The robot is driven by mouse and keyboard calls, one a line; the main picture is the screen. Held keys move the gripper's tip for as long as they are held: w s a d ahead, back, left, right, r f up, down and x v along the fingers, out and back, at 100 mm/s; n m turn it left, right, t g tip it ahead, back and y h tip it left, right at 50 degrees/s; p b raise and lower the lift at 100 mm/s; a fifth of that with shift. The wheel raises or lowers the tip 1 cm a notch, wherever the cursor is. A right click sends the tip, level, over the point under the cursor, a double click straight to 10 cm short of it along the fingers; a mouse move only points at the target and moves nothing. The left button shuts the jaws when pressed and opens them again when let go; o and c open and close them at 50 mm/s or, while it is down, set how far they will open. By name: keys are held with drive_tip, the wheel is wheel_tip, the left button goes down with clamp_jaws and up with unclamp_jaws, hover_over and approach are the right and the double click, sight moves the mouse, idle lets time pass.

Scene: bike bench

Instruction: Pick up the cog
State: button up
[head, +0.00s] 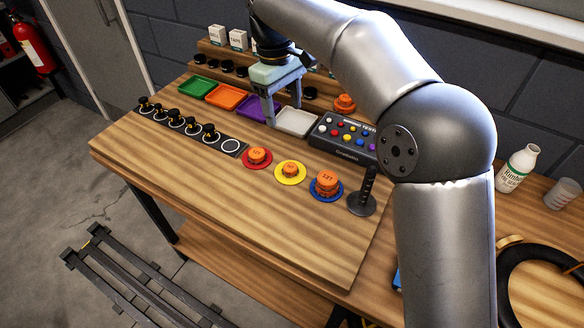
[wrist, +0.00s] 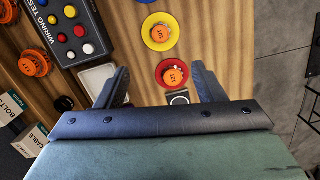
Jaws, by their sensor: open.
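Several orange cogs are in view. In the head view one cog (head: 258,155) sits on a red disc (head: 246,165), a smaller one (head: 290,169) on a yellow disc (head: 278,177), and a larger one (head: 326,183) on a blue disc (head: 315,194). Another orange cog (head: 344,102) stands behind the wiring tester; it shows in the wrist view (wrist: 33,63) at the left. My gripper (head: 284,106) is open and empty, above the tray row. In the wrist view the red-disc cog (wrist: 173,74) appears beyond and between the fingertips (wrist: 160,84).
Green (head: 198,86), orange (head: 226,96), purple (head: 247,105) and white (head: 296,122) trays line the bench. The wiring tester (head: 345,138) is right of them. A black strip (head: 230,147) holds several small black-and-brass pieces. A black post (head: 368,185) stands beside the blue disc. The front bench top is clear.

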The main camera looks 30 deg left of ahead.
hover_over(290, 167)
drive_tip(key=f, duration=1.1)
drive_tip(key=shift+w+a+f, duration=0.15)
drive_tip(key=shift+w+a, duration=0.05)
drive_tip(key=shift+a, duration=0.05)
drive_tip(key=shift+s+d+f+p, duration=0.1)
drive_tip(key=shift+f+p, duration=0.15)
drive_tip(key=shift+f, duration=1.05)
drive_tip(key=shift+s+d+f+p, duration=0.1)
drive_tip(key=shift+f+p, duration=0.15)
drive_tip(key=shift+f, duration=1.05)
drive_tip(key=c, duration=1.1)
